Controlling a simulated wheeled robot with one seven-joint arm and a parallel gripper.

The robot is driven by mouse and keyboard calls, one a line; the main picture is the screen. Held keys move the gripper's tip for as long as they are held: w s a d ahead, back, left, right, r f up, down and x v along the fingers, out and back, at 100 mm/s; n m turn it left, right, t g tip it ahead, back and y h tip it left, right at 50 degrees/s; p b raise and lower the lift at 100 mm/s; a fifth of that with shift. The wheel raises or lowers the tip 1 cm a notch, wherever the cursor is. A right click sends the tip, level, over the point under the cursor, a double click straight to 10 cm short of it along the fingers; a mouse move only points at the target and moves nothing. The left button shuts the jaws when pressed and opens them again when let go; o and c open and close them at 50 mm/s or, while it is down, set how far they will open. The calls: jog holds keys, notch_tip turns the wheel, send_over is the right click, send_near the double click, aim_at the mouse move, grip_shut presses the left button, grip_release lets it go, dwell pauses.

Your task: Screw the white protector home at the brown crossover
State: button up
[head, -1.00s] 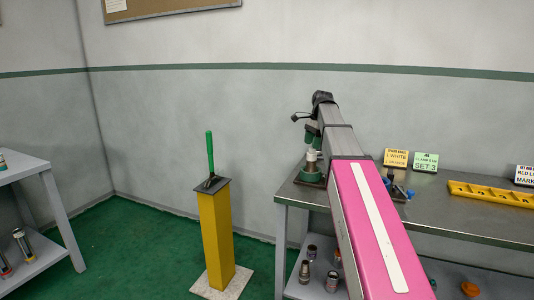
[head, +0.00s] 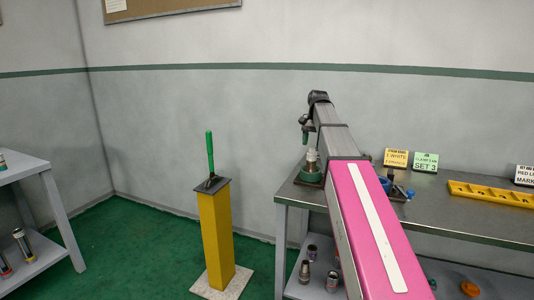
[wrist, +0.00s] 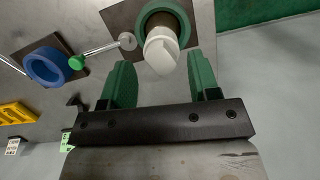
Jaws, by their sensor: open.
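The white protector (wrist: 161,50) shows in the wrist view as a white cap standing in the green ring of a vise (wrist: 148,18). In the head view the protector (head: 312,157) shows as a small pale piece above the green vise (head: 309,175) at the bench's left end. A dark brown rim shows inside the ring, probably the brown crossover (wrist: 179,17); the protector hides much of it. My gripper (wrist: 160,68) is open, with green fingers on either side of the protector's near end. Gaps show on both sides, and I see no contact.
A blue ring vise (wrist: 45,66) and a green-knobbed rod (wrist: 97,50) are close by in the wrist view. A yellow rack (head: 490,193) and sign cards (head: 396,158) stand along the bench (head: 450,215). A yellow post (head: 215,235) with a green handle stands left.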

jog(key=m, duration=0.4)
jog(key=shift+y, duration=0.3)
jog(key=m+t, duration=0.1)
jog(key=m, duration=0.3)
jog(key=m+t, duration=0.1)
jog(key=m, duration=0.3)
jog(key=shift+m, duration=0.4)
jog(key=m, duration=0.4)
jog(key=shift+m+t, duration=0.3)
jog(key=shift+t, duration=0.1)
jog(key=shift+m, duration=1)
jog(key=shift+f, duration=1.1)
